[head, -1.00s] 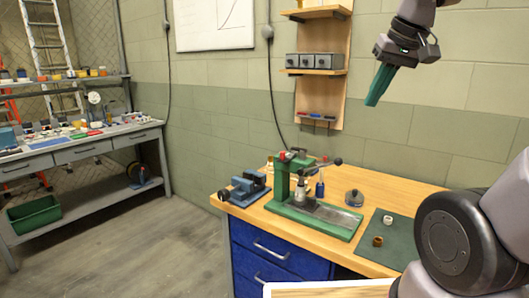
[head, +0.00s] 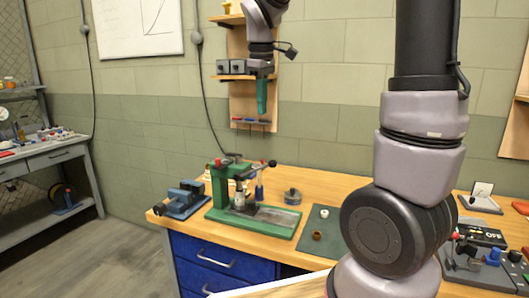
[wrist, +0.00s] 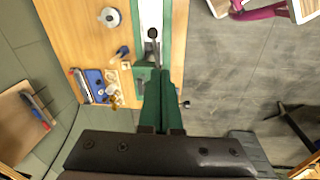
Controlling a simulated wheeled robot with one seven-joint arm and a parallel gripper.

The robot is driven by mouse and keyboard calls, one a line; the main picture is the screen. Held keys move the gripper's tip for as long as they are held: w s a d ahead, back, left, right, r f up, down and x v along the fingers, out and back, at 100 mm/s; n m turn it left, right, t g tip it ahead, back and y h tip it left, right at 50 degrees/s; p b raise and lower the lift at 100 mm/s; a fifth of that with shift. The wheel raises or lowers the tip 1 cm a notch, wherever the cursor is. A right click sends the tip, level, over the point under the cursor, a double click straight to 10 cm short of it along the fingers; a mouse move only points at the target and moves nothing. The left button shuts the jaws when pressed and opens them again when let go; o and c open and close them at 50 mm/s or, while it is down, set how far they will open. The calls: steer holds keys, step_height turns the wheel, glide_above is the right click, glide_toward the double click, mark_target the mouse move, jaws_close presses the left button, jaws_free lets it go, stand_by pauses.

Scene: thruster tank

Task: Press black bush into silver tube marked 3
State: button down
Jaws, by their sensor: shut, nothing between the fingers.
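My gripper (head: 262,112) is shut and empty, its green fingers pointing down, high above the bench in front of the wall shelf board. In the wrist view its fingers (wrist: 160,78) overlap the green press (wrist: 147,72). The press (head: 222,185) stands on the bench with a grey plate in its base. A small silver piece (head: 239,201) stands at the press column; I cannot tell whether it is a tube or read any mark. On the green mat (head: 326,243) lie a white ring (head: 324,213) and a brown ring (head: 317,236). I cannot make out a black bush.
A blue vise (head: 182,199) stands left of the press. A blue bottle (head: 259,192) and a round grey part (head: 293,197) stand behind its base. Bare wood (head: 345,190) lies behind the mat.

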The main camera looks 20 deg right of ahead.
step_height(320, 180, down, 2)
steer(key=w+a+n+h, duration=0.1)
steer(key=w+a+n, duration=0.1)
steer(key=w, duration=0.1)
steer(key=n, duration=0.1)
glide_toward(270, 161)
steer(key=w+a+f, duration=0.3)
steer(key=f, duration=0.1)
steer(key=shift+g, duration=0.4)
steer(key=shift+s+d+f, duration=0.2)
steer(key=shift+d+f, duration=0.45)
steer(key=shift+d, duration=0.15)
steer(key=shift+s+d+f, duration=0.15)
steer(key=shift+d+f, duration=0.5)
steer(key=shift+d, duration=0.1)
steer(key=shift+s+d+f, duration=0.4)
steer(key=shift+d+f, duration=0.1)
steer(key=shift+f, duration=0.15)
steer(key=a+r, duration=0.4)
steer(key=r, duration=0.9)
steer(key=shift+w, duration=0.25)
